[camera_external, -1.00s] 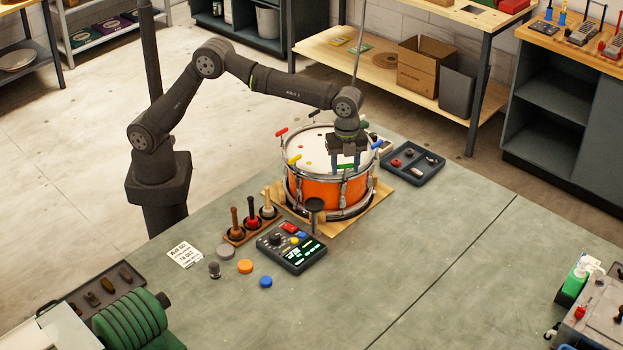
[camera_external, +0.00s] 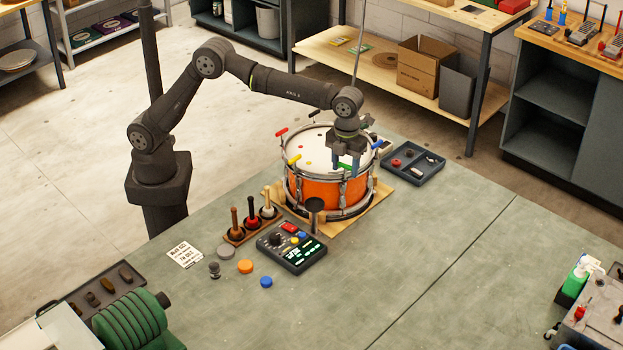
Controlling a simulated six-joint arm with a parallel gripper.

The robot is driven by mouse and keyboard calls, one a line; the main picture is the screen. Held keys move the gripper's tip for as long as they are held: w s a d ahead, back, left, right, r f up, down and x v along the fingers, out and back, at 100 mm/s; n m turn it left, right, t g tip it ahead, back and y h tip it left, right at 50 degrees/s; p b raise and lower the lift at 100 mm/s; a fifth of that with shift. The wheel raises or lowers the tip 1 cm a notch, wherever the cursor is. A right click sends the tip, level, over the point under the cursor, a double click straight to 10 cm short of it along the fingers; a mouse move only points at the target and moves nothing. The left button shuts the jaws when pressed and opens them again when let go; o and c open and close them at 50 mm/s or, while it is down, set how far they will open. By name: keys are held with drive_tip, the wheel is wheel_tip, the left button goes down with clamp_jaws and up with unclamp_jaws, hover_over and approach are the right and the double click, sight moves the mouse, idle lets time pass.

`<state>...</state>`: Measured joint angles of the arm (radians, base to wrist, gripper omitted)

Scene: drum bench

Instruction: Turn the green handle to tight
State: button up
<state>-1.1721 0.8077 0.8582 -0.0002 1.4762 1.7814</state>
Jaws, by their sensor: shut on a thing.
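The green handle (camera_external: 345,168) is at the near right rim of the orange drum (camera_external: 313,190). My gripper (camera_external: 345,165) points down over the drum's near right edge and is shut on the green handle, which shows only in part between the fingers. A red handle (camera_external: 281,132), a yellow handle (camera_external: 294,160) and a blue handle (camera_external: 377,144) stick out around the rim. The drum's white head (camera_external: 316,142) carries small coloured dots. Any tight mark is too small to make out.
The drum sits on a wooden board (camera_external: 378,195). A dark meter box (camera_external: 292,247) with a lit screen and a rack of mallets (camera_external: 250,222) stand in front. A grey parts tray (camera_external: 413,168) lies right of the drum.

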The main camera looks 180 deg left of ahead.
sight(345, 164)
drive_tip(key=shift+r+m, duration=0.1)
drive_tip(key=shift+m, duration=0.2)
drive_tip(key=o, duration=1)
wheel_tip(345, 164, up, 17)
drive_tip(key=shift+r, duration=0.15)
idle(0.7)
wheel_tip(345, 164, down, 18)
drive_tip(key=shift+r, duration=0.25)
idle(0.4)
drive_tip(key=shift+r, duration=0.1)
